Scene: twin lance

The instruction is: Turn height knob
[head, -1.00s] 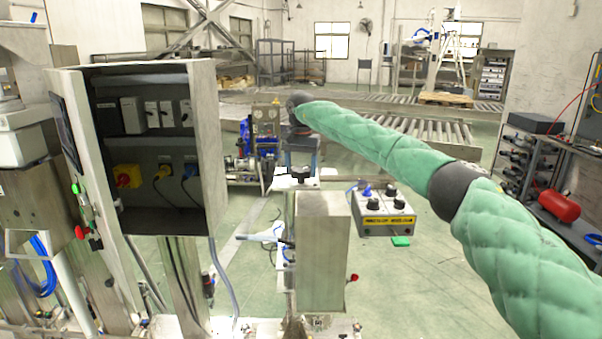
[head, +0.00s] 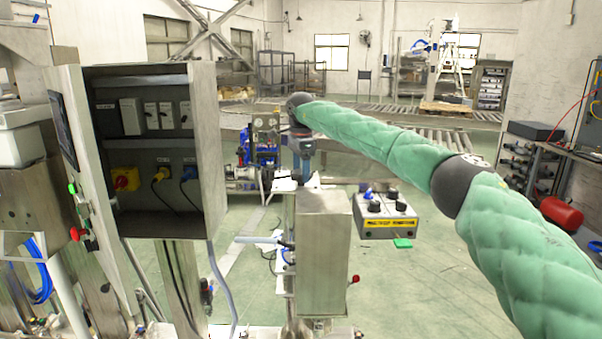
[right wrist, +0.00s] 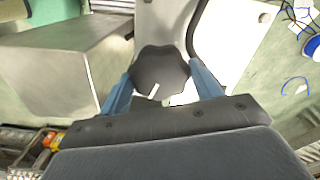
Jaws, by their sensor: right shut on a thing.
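The height knob (right wrist: 160,73) is a black lobed knob with a white pointer mark, seen in the right wrist view on a pale plate. My right gripper (right wrist: 158,84) has its two blue fingers on either side of the knob, shut on it. In the head view the right gripper (head: 303,176) points down at the top of the grey metal box (head: 322,250) on its post, and it hides the knob there. My left gripper is not in view.
An open electrical cabinet (head: 207,150) stands at the left. A control box with black knobs (head: 386,228) sits right of the grey box. A shelf with a red cylinder (head: 561,212) is at the far right.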

